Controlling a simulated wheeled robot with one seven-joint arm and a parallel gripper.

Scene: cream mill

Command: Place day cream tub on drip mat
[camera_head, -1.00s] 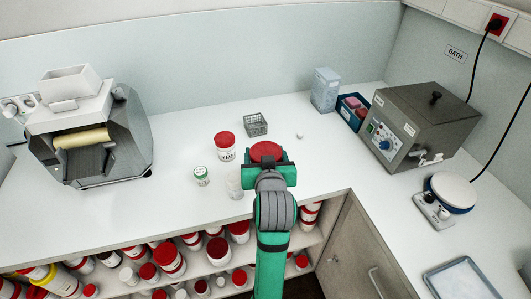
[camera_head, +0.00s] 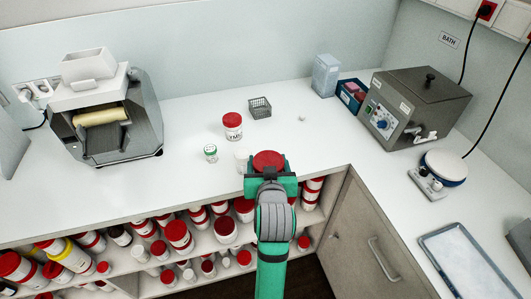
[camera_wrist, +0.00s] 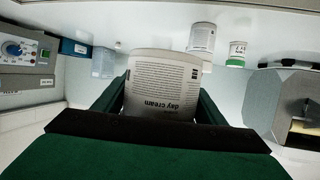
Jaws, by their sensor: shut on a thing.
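The day cream tub (camera_wrist: 160,85) is white with printed text and appears inverted in the wrist view. Its red lid (camera_head: 268,160) shows in the head view. My gripper (camera_head: 270,180) is shut on the tub and holds it over the bench's front edge, with the lid upward. A flat grey-rimmed piece with a pale, speckled middle (camera_head: 462,262) lies on the right-hand bench, well apart from my gripper; it may be the drip mat, but I cannot read any label on it.
A roller mill (camera_head: 105,120) is at left. The bath (camera_head: 415,105) and a round-topped device (camera_head: 443,168) stand right.

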